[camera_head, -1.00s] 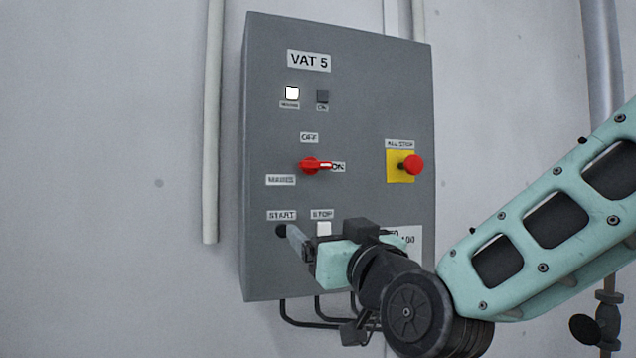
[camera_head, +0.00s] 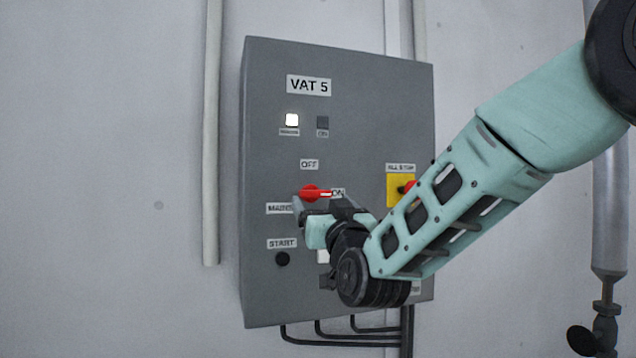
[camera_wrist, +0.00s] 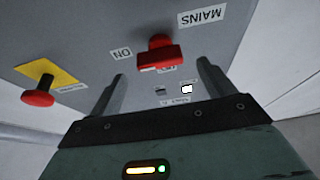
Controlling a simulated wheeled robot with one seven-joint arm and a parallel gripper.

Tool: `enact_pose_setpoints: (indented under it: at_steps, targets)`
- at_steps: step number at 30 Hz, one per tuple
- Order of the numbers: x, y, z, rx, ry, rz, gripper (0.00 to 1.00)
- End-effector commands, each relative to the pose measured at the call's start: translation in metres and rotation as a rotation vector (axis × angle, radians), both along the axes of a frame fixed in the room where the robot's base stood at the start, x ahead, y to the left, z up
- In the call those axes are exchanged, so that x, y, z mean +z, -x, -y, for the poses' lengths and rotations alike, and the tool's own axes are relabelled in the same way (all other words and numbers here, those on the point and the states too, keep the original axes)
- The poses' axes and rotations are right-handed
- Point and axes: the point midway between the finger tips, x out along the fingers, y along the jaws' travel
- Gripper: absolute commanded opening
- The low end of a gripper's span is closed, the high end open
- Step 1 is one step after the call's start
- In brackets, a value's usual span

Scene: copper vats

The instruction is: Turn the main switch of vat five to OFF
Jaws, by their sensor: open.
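The grey panel (camera_head: 262,150) labelled VAT 5 hangs on the wall in the head view. Its red main switch (camera_head: 311,192) has its handle pointing right, at the ON label (camera_head: 337,193); the OFF label (camera_head: 309,164) is above it. My gripper (camera_head: 318,207) is open and empty just below and in front of the switch. In the wrist view, upside down, the red switch (camera_wrist: 156,50) shows beyond and between the two spread fingers of my gripper (camera_wrist: 162,70). I see no contact. The gap to the switch is hard to judge.
The red stop button on its yellow plate (camera_head: 397,188) is right of the switch, partly behind my arm; it also shows in the wrist view (camera_wrist: 38,98). The black START button (camera_head: 282,259) is below. A white lamp (camera_head: 292,120) is lit.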

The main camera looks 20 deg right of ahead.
Motion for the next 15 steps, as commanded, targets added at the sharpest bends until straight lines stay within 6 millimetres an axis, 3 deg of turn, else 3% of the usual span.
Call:
enact_pose_setpoints:
  at_steps: [6,15]
  targets:
    - [0.014,-0.029,0.0,0.0,0.001,-0.002,0.82]
    - [0.015,-0.038,0.001,0.0,0.0,-0.001,0.82]
